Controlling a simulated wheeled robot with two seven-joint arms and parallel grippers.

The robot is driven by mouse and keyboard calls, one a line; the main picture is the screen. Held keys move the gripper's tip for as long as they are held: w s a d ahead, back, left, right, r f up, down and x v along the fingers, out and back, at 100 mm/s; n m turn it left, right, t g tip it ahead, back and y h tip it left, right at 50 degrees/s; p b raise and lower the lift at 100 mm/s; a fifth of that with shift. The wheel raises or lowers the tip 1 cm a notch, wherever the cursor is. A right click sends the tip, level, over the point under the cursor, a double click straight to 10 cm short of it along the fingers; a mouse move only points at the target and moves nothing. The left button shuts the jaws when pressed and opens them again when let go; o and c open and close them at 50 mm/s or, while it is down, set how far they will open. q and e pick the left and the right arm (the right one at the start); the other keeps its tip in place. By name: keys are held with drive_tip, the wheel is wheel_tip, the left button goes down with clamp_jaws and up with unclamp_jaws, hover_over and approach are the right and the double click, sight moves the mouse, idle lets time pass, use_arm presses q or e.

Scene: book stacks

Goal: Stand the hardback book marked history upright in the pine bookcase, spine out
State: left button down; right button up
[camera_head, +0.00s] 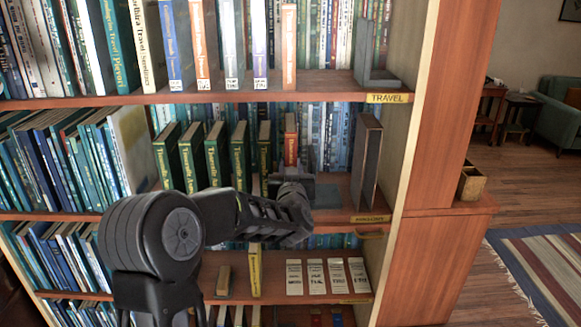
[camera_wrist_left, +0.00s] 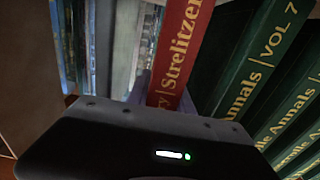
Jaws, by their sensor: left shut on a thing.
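The red hardback (camera_head: 290,142) stands upright, spine out, on the middle shelf of the pine bookcase (camera_head: 420,150), at the right end of a row of green volumes. My right gripper is not in view.
Green volumes (camera_head: 215,155) stand close to the left of the red book. A dark upright bookend or box (camera_head: 366,160) stands to the right, with a gap between. The shelf above, labelled TRAVEL (camera_head: 388,98), holds books and a grey bookend (camera_head: 365,50).

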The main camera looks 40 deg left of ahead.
use_arm(q)
drive_tip(key=c, duration=1.1)
unclamp_jaws()
drive_tip(key=shift+f, duration=0.1)
drive_tip(key=b+v, duration=0.2)
drive_tip(key=v, duration=1)
drive_tip(key=shift+r, duration=0.2)
